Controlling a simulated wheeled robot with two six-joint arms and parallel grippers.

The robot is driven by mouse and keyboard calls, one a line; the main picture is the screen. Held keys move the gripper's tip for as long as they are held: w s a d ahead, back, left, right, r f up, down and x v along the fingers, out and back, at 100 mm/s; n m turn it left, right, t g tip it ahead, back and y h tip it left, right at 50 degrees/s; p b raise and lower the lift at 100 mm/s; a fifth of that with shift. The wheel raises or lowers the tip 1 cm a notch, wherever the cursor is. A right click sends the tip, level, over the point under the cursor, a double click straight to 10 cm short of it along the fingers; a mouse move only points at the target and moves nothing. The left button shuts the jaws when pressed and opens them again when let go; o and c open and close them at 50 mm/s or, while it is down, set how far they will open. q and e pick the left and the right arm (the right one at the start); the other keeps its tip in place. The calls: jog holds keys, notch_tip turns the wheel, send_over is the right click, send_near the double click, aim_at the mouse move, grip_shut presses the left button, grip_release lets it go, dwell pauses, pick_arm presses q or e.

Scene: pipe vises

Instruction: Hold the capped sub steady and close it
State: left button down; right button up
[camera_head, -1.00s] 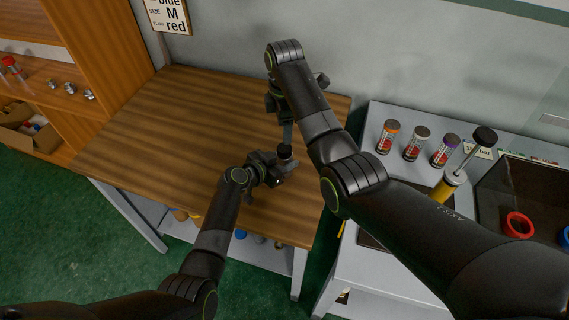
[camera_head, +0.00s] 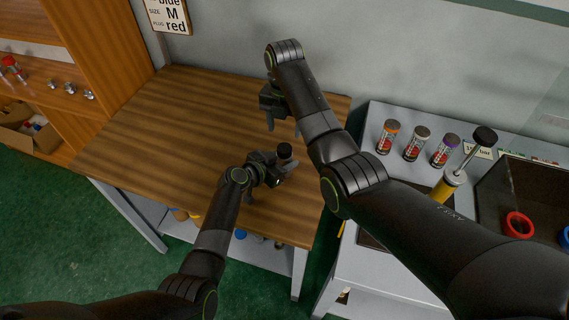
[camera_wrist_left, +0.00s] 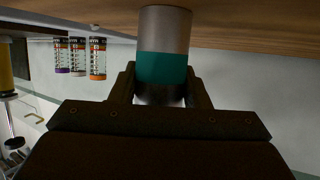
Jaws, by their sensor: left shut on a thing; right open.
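The capped sub shows in the head view as a small upright piece with a dark round top (camera_head: 284,151), over the front right of the wooden table. In the left wrist view, the sub (camera_wrist_left: 163,62) is a cylinder with a grey part, a teal band and a dark end. My left gripper (camera_head: 277,172) is shut on it, with a finger on each side near the teal band and dark end (camera_wrist_left: 160,88). My right gripper (camera_head: 283,126) is open and empty, its fingers spread above and behind the sub. I cannot tell whether the sub touches the table.
The wooden table (camera_head: 170,130) is otherwise bare. A grey bench (camera_head: 384,110) on the right holds several labelled tubes, a yellow pump (camera_head: 447,186) and a dark bin with a red ring (camera_head: 518,225). A shelf with fittings (camera_head: 70,88) stands at the left.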

aim_at(284, 148)
jog(key=shift+f, duration=0.1)
jog(key=shift+f, duration=3.95)
jog(key=shift+c, duration=0.3)
